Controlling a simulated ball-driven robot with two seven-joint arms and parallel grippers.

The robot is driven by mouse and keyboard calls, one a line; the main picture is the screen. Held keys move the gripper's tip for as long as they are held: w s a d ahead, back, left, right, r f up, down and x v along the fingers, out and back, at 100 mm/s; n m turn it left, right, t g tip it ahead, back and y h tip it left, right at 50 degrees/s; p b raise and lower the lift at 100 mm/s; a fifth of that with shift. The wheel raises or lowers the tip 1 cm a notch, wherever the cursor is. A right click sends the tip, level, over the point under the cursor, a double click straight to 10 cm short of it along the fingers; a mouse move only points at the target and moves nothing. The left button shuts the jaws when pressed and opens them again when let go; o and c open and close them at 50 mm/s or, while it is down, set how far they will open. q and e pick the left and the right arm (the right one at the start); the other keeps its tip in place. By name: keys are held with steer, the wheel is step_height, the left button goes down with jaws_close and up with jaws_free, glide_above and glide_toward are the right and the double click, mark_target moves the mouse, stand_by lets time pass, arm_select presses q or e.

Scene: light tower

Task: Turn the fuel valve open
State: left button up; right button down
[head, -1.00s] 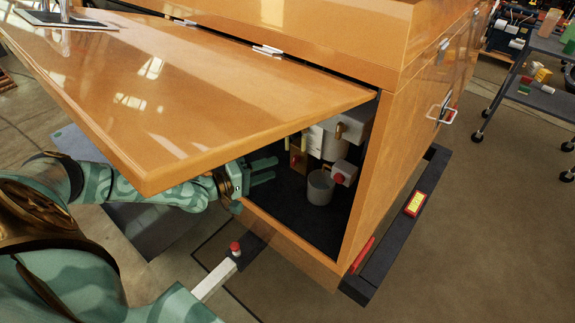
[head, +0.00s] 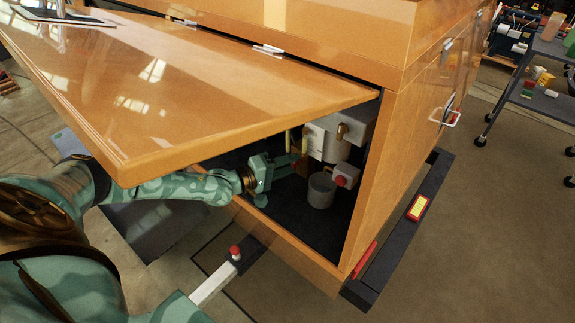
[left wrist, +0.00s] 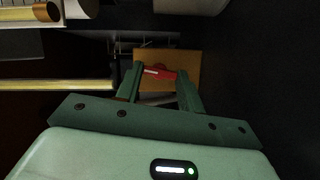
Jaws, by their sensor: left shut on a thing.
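The fuel valve has a red handle (left wrist: 158,73) on a brown plate (left wrist: 182,66) inside the orange cabinet. In the left wrist view the handle lies crosswise between the fingertips of my left gripper (left wrist: 160,76), which is shut on it. In the head view my left gripper (head: 285,168) reaches in under the raised panel, and its fingertips meet the red handle (head: 296,165). The handle is small and partly covered by the fingers there. My right gripper does not show clearly in either view.
The raised orange panel (head: 190,85) hangs over my left arm. Inside the cabinet a grey cup (head: 321,192) and a white box with a red knob (head: 341,180) stand close right of the gripper. The cabinet's right wall (head: 375,190) bounds the opening.

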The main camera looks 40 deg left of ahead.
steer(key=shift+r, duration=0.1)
